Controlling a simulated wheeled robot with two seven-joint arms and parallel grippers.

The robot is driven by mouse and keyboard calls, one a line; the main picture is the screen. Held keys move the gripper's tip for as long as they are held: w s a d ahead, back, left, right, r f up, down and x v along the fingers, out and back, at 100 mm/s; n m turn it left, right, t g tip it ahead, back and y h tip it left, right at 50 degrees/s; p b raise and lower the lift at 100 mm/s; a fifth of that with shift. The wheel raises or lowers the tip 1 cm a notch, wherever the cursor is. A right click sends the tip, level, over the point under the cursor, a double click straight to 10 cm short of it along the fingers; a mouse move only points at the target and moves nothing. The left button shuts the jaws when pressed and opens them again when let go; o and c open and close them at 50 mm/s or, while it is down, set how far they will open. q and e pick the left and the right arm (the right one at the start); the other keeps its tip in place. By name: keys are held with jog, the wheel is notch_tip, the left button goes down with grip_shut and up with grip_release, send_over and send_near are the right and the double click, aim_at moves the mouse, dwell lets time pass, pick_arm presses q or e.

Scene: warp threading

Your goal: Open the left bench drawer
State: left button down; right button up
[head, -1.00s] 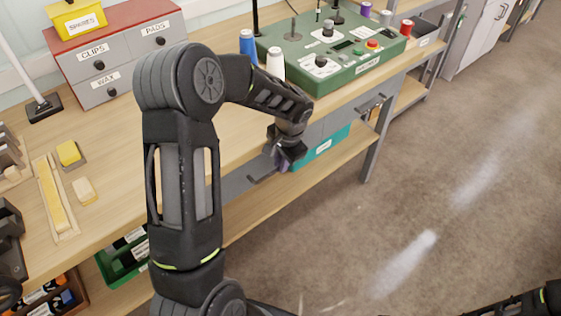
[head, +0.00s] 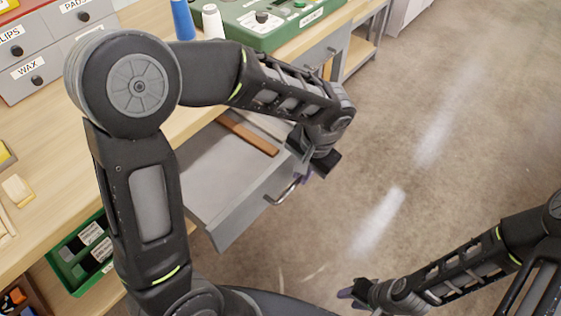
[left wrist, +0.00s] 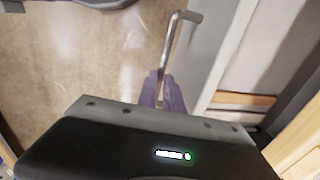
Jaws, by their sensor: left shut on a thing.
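The left bench drawer (head: 232,212) is pulled well out from under the bench top, and its grey inside shows. A brown wooden strip (head: 247,136) lies in it. The drawer's metal bar handle (head: 283,193) is on its front. My left gripper (head: 303,177) is at the handle. In the left wrist view, its purple fingers (left wrist: 163,92) are shut on the handle (left wrist: 176,48), with the drawer front (left wrist: 207,55) just to the right. My right gripper (head: 348,294) is low, apart from the drawer; its finger gap is too small to tell.
The wooden bench top (head: 200,112) holds a green machine box (head: 262,30), thread spools (head: 182,18) and grey labelled drawers (head: 32,76). A green bin (head: 75,262) is on the lower shelf. The floor (head: 420,150) to the right is clear.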

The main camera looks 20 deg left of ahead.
pick_arm(q)
jog(key=d, duration=0.1)
jog(key=s+d, duration=0.1)
jog(key=d, duration=0.1)
jog(key=shift+d+b, duration=0.1)
jog(key=shift+b, duration=0.2)
jog(key=c, duration=1.5)
grip_release()
jog(key=shift+r, duration=0.1)
jog(key=shift+s+d+r+p, duration=0.1)
jog(key=shift+d+r, duration=0.15)
jog(key=shift+r, duration=1)
jog(key=shift+d+r+p, duration=0.1)
jog(key=shift+d+r, duration=0.1)
jog(key=shift+r, duration=1.05)
jog(key=shift+s+d+r+p, duration=0.1)
jog(key=shift+d+r, duration=0.15)
jog(key=shift+r, duration=1)
